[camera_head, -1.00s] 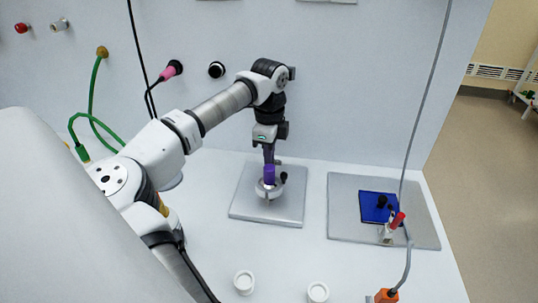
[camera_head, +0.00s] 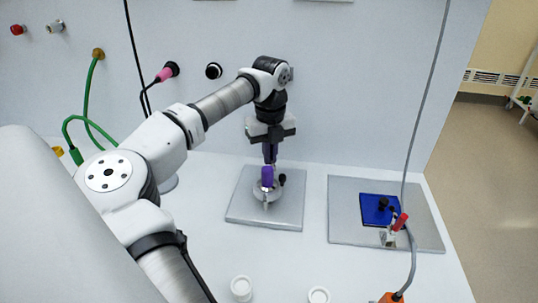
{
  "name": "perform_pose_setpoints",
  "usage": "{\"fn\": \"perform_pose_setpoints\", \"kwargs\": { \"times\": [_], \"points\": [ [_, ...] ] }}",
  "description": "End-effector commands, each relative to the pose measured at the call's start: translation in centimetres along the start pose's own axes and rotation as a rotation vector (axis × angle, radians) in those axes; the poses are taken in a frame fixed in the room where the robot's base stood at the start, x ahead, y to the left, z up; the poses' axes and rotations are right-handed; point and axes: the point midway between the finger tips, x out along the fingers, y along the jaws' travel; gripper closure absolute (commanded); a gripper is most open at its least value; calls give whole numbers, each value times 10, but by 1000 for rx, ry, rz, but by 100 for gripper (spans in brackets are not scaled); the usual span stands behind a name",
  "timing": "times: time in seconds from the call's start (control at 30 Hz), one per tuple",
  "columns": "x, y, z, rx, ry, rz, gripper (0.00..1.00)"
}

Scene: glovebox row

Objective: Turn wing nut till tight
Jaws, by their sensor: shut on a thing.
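The wing nut appears as a purple piece (camera_head: 267,178) above a round metal fitting (camera_head: 267,194) on a grey plate (camera_head: 237,209). A small black knob (camera_head: 282,179) sits just right of the purple piece. My gripper (camera_head: 269,160) points straight down from above, its fingers shut at the top of the purple piece. The fingertips are small and partly merge with the purple piece, so the exact contact is hard to see.
A second grey plate (camera_head: 343,228) at the right holds a blue pad (camera_head: 372,211) and a red-handled clamp (camera_head: 396,225). Two white cups (camera_head: 241,288) (camera_head: 319,295) stand at the front. Green hoses (camera_head: 87,105) and a pink connector (camera_head: 168,71) are on the back wall.

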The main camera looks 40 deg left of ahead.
Motion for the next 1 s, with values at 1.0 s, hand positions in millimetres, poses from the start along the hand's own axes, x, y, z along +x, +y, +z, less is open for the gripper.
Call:
{"fn": "perform_pose_setpoints", "kwargs": {
  "times": [1.0],
  "points": [
    [-1, -10, -5, 966, -1, -1, 100]
  ]
}}
